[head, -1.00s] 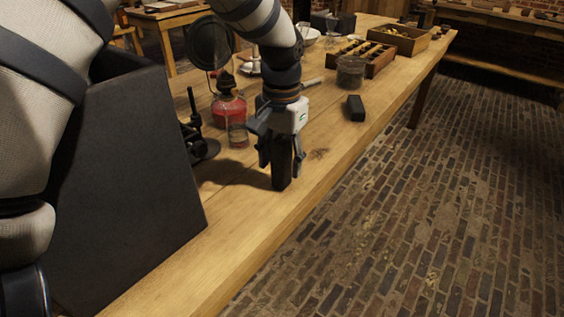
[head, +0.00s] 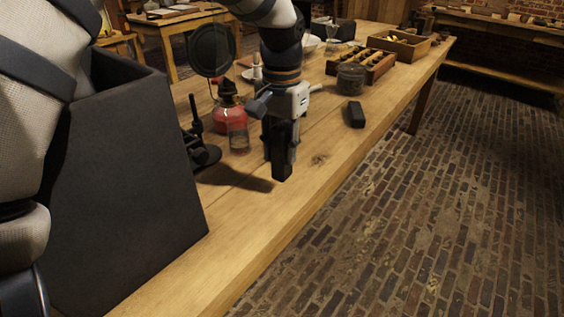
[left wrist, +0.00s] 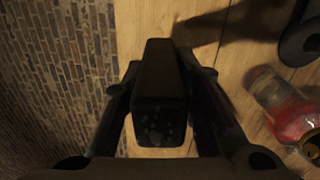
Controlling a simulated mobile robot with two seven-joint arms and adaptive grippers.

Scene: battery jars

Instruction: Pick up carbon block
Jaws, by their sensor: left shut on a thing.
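A dark carbon block (head: 281,165) hangs upright in my left gripper (head: 282,150), over the middle of the wooden table. The gripper is shut on it, a finger on each side. The block seems to be off the table top, with a shadow on the wood to its left. In the left wrist view the block (left wrist: 160,95) sits between the two fingers, its near end face speckled. A second dark block (head: 356,114) lies on the table to the right of the gripper. My right gripper is not in view.
A red bottle (head: 229,113) and a black stand (head: 202,148) are left of the gripper. A large dark box (head: 130,180) stands at left. The table's front right is clear.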

